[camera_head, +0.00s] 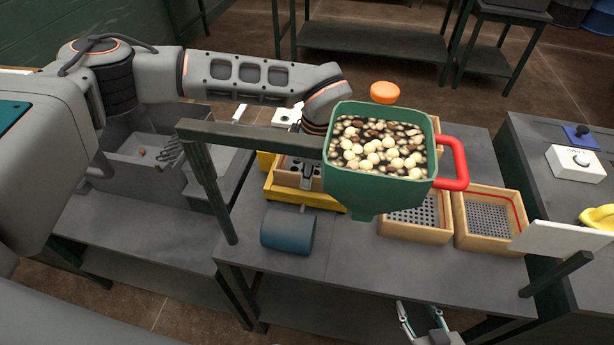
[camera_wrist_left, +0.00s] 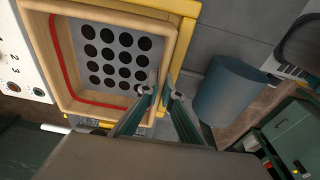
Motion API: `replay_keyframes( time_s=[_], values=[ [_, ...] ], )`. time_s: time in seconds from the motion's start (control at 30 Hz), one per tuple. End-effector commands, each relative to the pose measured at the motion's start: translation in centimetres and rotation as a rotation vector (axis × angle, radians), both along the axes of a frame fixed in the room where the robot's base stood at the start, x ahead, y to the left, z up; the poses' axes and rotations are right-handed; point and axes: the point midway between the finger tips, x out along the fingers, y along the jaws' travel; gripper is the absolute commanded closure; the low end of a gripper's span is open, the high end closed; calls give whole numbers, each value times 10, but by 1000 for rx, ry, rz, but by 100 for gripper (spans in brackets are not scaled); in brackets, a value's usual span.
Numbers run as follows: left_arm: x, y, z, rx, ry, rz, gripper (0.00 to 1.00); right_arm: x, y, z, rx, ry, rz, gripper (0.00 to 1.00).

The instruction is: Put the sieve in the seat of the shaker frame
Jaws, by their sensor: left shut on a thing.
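The sieve, a wooden frame around a grey plate with large round holes, fills the upper left of the left wrist view (camera_wrist_left: 88,112). In the head view a part of the sieve (camera_head: 289,178) shows within the yellow shaker frame (camera_head: 318,200), whose edge also shows in the wrist view (camera_wrist_left: 180,5). I cannot tell whether the sieve sits fully down. My left gripper (camera_head: 306,178) is shut on the sieve's near wall; the fingers straddle it in the wrist view (camera_wrist_left: 160,92). My right gripper (camera_head: 421,312) is open and empty at the bottom.
A green hopper (camera_head: 370,190) of pale balls, with a red handle (camera_head: 458,165), hides part of the shaker. A blue cylinder (camera_head: 287,231) lies in front. Two other sieves (camera_head: 412,235) (camera_head: 490,243) stand to the right. A green post (camera_head: 207,185) rises at left.

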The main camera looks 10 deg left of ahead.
Motion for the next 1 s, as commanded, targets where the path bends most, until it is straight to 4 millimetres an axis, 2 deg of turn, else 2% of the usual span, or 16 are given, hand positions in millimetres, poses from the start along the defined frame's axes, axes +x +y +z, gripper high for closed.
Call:
replay_keyframes(
  time_s=[0.17,0.23,0.27,0.6,0.77,1.0],
  values=[
    [1,0,-2,0,-2,0,100,0,0,-2,0,0,0,60],
    [0,0,-2,0,0,0,82,0,0,-1,0,0,0,60],
    [0,0,-2,0,0,0,78,0,0,-1,0,0,0,60],
    [0,0,0,0,1,-1,78,1,0,4,1,-5,0,60],
    [1,-1,19,-2,-4,-2,78,2,0,9,2,-7,0,60],
    [1,-7,69,0,-7,-2,78,1,0,1,2,-5,0,60]
  ],
)
